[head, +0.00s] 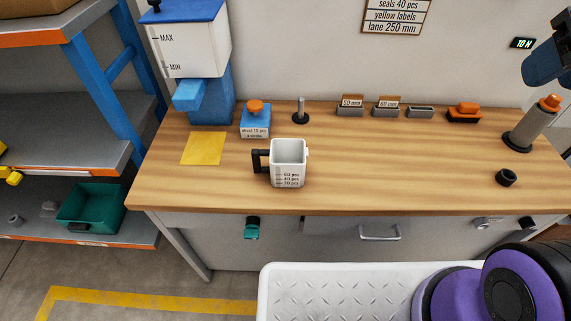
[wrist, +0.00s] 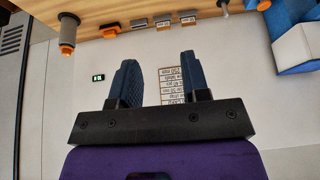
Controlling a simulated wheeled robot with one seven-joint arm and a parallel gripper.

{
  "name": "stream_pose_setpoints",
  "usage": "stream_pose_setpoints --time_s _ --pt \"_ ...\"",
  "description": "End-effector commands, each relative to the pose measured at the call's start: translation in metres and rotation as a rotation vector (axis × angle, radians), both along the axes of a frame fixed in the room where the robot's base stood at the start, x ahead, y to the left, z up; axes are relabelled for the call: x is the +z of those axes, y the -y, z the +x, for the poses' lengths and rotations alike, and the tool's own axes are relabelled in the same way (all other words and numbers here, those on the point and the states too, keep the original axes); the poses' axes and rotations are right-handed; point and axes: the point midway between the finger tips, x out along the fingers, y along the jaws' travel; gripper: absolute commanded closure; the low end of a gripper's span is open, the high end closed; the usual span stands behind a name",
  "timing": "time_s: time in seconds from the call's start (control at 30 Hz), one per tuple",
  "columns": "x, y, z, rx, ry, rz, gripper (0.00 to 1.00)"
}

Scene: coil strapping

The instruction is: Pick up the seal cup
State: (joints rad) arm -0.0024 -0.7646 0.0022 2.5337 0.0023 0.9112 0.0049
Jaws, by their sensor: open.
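The seal cup (head: 289,163) is a white square cup with a black handle on its left and pcs markings on its front. It stands upright near the front middle of the wooden bench (head: 400,175) in the head view. It is not visible in the wrist view. My gripper (wrist: 158,60) shows in the wrist view with its two dark blue fingers apart and nothing between them. It faces the back wall, away from the cup. A dark blue part at the upper right edge of the head view may be one of its fingers; I cannot tell.
A blue-and-white hopper (head: 190,50) and a blue orange-topped box (head: 255,122) stand behind the cup, left of it. A yellow mat (head: 203,149) lies left. A metal peg (head: 300,112), small bins (head: 387,109) and an orange-topped post (head: 530,128) line the back.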

Motion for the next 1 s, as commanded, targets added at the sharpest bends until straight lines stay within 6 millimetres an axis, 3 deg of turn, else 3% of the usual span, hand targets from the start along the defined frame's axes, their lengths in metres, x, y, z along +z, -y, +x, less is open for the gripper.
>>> stream_pose_setpoints --time_s 0.17,0.3,0.37,0.67,1.0 --pt "0.0 0.0 0.0 0.0 0.0 0.0 0.57" --pt "0.0 -0.002 0.004 0.004 -0.007 0.005 0.25" --pt "0.0 -0.005 0.011 0.008 -0.015 0.014 0.15" --pt "-0.009 -0.048 0.078 0.034 -0.116 0.087 0.15" --pt "-0.049 -0.128 0.151 0.042 -0.245 0.128 0.15"
